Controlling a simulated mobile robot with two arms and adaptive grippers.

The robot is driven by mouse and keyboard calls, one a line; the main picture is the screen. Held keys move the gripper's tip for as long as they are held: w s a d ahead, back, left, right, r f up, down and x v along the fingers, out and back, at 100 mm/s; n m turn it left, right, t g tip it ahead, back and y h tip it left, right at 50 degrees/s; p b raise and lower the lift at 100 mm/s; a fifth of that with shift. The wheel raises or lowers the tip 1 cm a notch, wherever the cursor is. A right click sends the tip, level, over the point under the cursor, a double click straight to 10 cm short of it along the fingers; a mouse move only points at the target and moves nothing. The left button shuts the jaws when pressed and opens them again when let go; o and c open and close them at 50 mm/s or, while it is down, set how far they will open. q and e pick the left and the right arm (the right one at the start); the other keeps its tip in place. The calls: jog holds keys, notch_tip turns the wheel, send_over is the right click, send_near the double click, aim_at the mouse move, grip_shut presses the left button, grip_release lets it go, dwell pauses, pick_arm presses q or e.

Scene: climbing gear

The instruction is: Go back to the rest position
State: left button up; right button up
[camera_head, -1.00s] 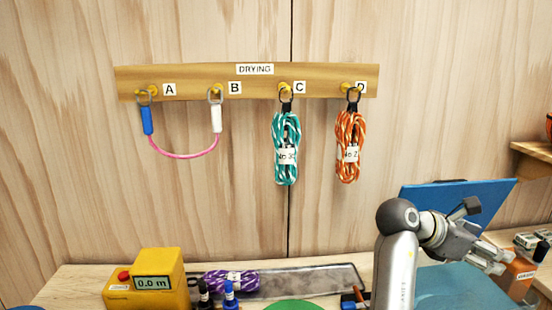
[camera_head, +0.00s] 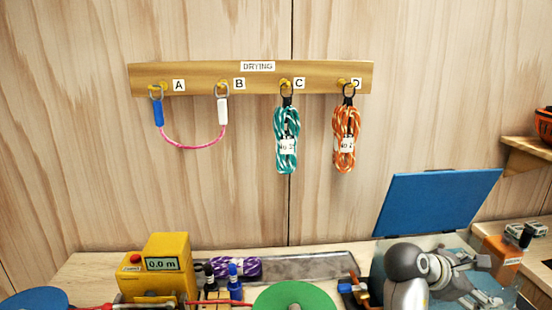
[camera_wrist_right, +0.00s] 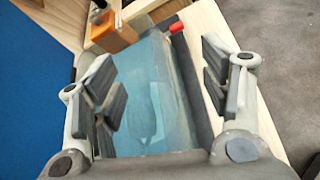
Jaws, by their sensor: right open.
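My right gripper (camera_head: 484,279) is at the lower right of the head view, over a pale blue translucent bin whose blue lid (camera_head: 437,203) stands open behind it. In the right wrist view my right gripper (camera_wrist_right: 160,92) has its fingers wide apart with nothing between them. The bin's bluish clear surface (camera_wrist_right: 150,100) shows beneath the fingers. My left gripper is not in view. On the drying rack (camera_head: 205,74), a pink cord (camera_head: 190,146) hangs between hooks A and B, a teal rope (camera_head: 286,140) hangs on C and an orange rope (camera_head: 345,138) on D.
A yellow meter (camera_head: 168,264) reading 0.0 m, a purple rope bundle (camera_head: 236,267), a grey tray (camera_head: 310,265) and a green disc (camera_head: 294,299) are on the bench. An orange box (camera_head: 503,256) stands right of the bin. The wall below the rack is clear.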

jog(key=s+a+f+m+t+y, duration=0.1)
jog(key=s+a+f+m+y, duration=0.2)
jog(key=f, duration=0.5)
jog(key=s+a+f+m+t+y, duration=0.1)
jog(key=s+a+f+m+y, duration=0.15)
jog(key=s+f, duration=0.45)
jog(key=s+a+f+m+g+y, duration=0.1)
jog(key=s+a+f+m+y, duration=0.3)
jog(key=s+a, duration=0.35)
jog(key=s+a+f+m+y, duration=0.3)
jog(key=s+a+f+m, duration=0.2)
jog(key=s+a, duration=0.3)
jog(key=s+f+g, duration=0.1)
jog(key=s+f, duration=0.2)
jog(key=f, duration=2.5)
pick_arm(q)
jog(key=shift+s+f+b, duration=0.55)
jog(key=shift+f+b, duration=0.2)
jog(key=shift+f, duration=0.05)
pick_arm(e)
jog(key=s+d+f+g, duration=0.1)
jog(key=s+d+f, duration=0.2)
jog(key=s+f, duration=1.3)
jog(key=shift+s+d+n+g, duration=0.2)
jog(key=shift+s+n+g, duration=0.1)
jog(key=shift+n, duration=0.05)
jog(key=shift+f, duration=0.1)
jog(key=shift+c, duration=0.2)
